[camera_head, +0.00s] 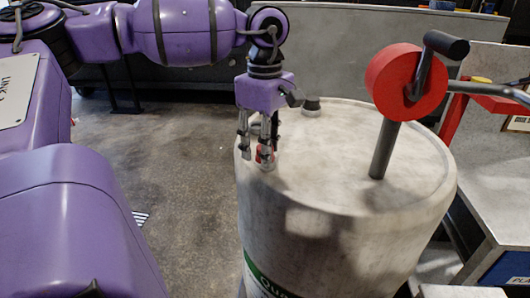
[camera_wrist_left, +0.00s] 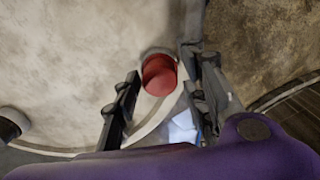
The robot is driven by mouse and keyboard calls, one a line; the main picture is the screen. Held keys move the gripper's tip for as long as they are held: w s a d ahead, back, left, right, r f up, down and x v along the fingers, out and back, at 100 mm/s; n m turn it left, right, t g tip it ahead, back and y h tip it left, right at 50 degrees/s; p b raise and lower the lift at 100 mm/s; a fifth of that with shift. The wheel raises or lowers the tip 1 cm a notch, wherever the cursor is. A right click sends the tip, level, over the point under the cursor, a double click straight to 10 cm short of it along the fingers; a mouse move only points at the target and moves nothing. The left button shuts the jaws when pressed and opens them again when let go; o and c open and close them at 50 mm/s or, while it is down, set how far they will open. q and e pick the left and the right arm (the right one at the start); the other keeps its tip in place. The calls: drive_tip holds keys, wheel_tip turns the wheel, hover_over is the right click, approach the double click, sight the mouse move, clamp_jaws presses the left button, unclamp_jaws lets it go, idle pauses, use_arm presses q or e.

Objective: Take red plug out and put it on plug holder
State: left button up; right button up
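The red plug (camera_head: 262,156) sits at the near left edge of the top of the pale drum (camera_head: 330,150). My left gripper (camera_head: 266,160) points down over it, with its fingers on either side of the plug. In the left wrist view the red plug (camera_wrist_left: 160,75) lies between the fingertips, close to the right finger, with a gap to the left finger. The gripper looks open. A dark grey stub (camera_head: 311,105) stands farther back on the drum top; I cannot tell whether it is the plug holder. My right gripper is not in view.
A red wheel (camera_head: 400,82) with a black handle stands on a grey post (camera_head: 384,150) on the drum's right half. A grey bench (camera_head: 490,170) is at the right. Open floor (camera_head: 180,170) lies left of the drum.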

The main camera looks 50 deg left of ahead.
use_arm(q)
drive_tip(key=m, duration=0.6)
drive_tip(key=shift+w+f, duration=0.1)
clamp_jaws()
drive_tip(key=c, duration=0.6)
unclamp_jaws()
clamp_jaws()
drive_tip(key=n, duration=0.4)
drive_tip(key=shift+f+n, duration=0.1)
drive_tip(key=shift+n, duration=0.3)
drive_tip(key=n, duration=0.5)
drive_tip(key=shift+s+a+p, duration=0.15)
drive_tip(key=shift+s+p, duration=0.05)
drive_tip(key=shift+p, duration=0.2)
